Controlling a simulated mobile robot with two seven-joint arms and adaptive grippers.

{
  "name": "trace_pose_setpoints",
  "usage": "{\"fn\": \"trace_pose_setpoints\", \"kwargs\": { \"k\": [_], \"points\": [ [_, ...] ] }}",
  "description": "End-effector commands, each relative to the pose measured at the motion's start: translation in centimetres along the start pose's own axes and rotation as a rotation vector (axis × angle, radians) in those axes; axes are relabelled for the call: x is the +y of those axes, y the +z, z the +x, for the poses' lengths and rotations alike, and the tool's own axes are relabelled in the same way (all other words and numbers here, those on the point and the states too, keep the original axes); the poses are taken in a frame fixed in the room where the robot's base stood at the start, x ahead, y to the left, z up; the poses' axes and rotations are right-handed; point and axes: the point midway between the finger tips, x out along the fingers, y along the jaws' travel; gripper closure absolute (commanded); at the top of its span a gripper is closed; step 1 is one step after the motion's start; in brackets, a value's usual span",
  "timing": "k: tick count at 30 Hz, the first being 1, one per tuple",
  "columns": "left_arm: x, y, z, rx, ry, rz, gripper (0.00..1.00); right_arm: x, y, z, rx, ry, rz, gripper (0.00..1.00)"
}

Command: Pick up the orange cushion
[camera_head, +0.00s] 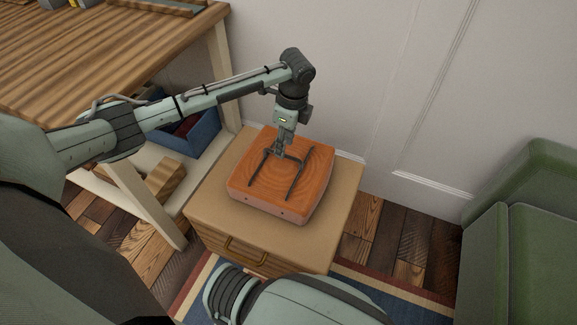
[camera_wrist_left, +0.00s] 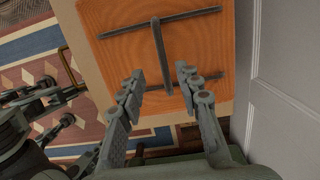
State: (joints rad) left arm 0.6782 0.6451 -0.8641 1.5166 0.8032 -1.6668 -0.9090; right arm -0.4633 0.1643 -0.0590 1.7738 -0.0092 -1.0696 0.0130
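The orange cushion (camera_head: 312,190) is a square block with a wood-like ringed top and dark strips forming an H. It lies on a small wooden cabinet (camera_head: 210,212). It also shows in the left wrist view (camera_wrist_left: 207,48). My left gripper (camera_head: 283,154) points down over the cushion at the strip joining the two long ones. In the left wrist view its fingers (camera_wrist_left: 158,92) are apart, one on each side of that strip, with no visible grip; I cannot tell whether they touch it. What seems to be my right gripper (camera_wrist_left: 48,98) shows at the left of the wrist view.
A wooden table (camera_head: 110,60) with a blue bin (camera_head: 205,136) below stands at left. A white wall (camera_head: 400,80) is close behind the cabinet. A green armchair (camera_head: 535,235) stands at right. Plank floor (camera_head: 395,240) lies between the cabinet and the armchair.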

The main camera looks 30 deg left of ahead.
Motion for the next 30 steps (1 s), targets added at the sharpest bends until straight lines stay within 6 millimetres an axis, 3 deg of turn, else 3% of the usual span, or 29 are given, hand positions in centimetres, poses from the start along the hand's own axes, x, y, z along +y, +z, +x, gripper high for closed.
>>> {"fn": "trace_pose_setpoints", "kwargs": {
  "k": [3,12,21,30],
  "points": [
    [-0.1,0.1,1.4,0.0,-0.001,-0.001,0.66,-0.1,0.5,-0.1,-0.011,0.0,-0.001,0.6],
    [-0.4,0.2,5.5,0.001,-0.002,-0.001,0.66,0.1,-0.6,-1.0,0.011,0.004,-0.002,0.6],
    [-0.5,0.2,5.9,0.001,-0.004,-0.002,0.66,0.4,-1.0,-1.2,0.013,0.009,-0.002,0.6],
    [-0.5,0.3,5.9,0.001,-0.004,-0.002,1.0,0.5,-0.9,-1.1,0.013,0.01,-0.002,0.6]
  ]
}}
